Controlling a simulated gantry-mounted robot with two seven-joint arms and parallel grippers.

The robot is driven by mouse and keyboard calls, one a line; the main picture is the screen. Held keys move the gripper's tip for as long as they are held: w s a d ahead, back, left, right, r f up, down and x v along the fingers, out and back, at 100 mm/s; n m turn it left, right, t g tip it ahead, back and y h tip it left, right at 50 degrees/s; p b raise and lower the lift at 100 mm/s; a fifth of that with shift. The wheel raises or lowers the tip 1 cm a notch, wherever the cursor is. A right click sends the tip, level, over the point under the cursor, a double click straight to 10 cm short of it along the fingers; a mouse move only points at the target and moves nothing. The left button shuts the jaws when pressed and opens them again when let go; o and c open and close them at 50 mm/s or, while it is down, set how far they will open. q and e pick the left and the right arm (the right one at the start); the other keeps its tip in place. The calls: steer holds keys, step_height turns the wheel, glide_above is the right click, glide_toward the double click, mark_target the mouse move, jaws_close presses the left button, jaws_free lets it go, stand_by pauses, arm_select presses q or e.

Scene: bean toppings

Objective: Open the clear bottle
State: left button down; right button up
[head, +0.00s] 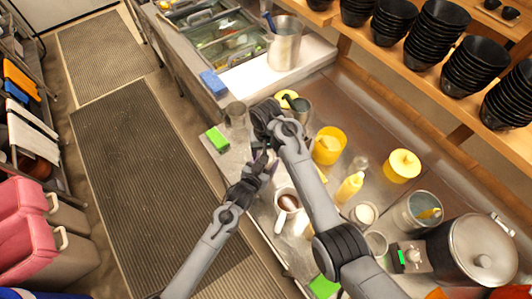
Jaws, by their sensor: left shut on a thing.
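My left gripper (268,163) is shut at the left edge of the steel counter. It grips something small that I cannot make out; a purplish bit shows at its tips. My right gripper (262,112) is just above it in the picture, its wrist bent over; its fingers are dark and partly hidden, so I cannot tell if they are open. No clear bottle shows plainly between the grippers. A small see-through container (358,165) stands right of my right forearm; I cannot tell whether it is the clear bottle.
A see-through cup (236,114) and a green sponge (217,139) are left of the grippers. A yellow container (329,145), a yellow squeeze bottle (349,188) and a white cup (287,204) crowd the counter (385,130). Black bowls (436,35) fill the shelf. The floor mat (140,170) is clear.

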steer(key=shift+r, duration=1.35)
arm_select(q)
steer(key=shift+c, duration=0.6)
jaws_free()
steer(key=shift+s, duration=0.1)
steer(key=v, duration=0.9)
arm_select(e)
steer(key=shift+r, duration=0.2)
arm_select(q)
steer(key=shift+v, duration=0.85)
steer(key=shift+c, duration=0.2)
